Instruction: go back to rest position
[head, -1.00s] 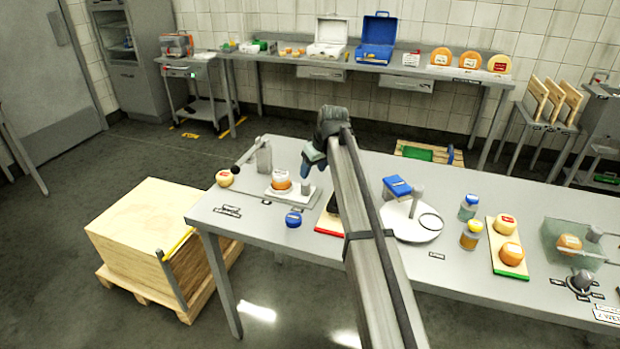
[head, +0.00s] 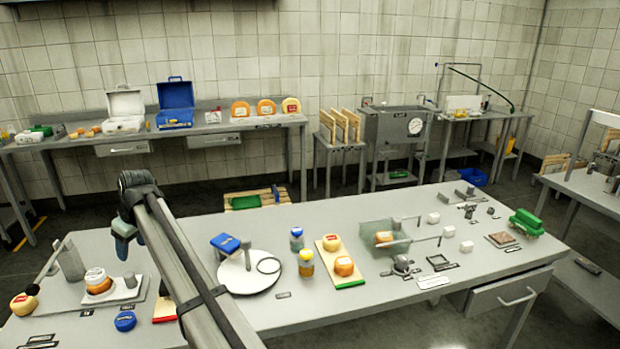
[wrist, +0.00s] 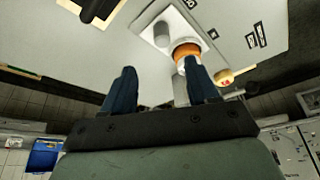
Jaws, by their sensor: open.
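My gripper (head: 128,238) is at the left in the head view, raised above the left part of the grey work table (head: 420,318). In the wrist view my gripper (wrist: 160,88) shows two dark blue fingers spread apart, with nothing between them.
A back bench (head: 205,131) carries open cases and cheese wheels. An open drawer (head: 508,298) shows at front right.

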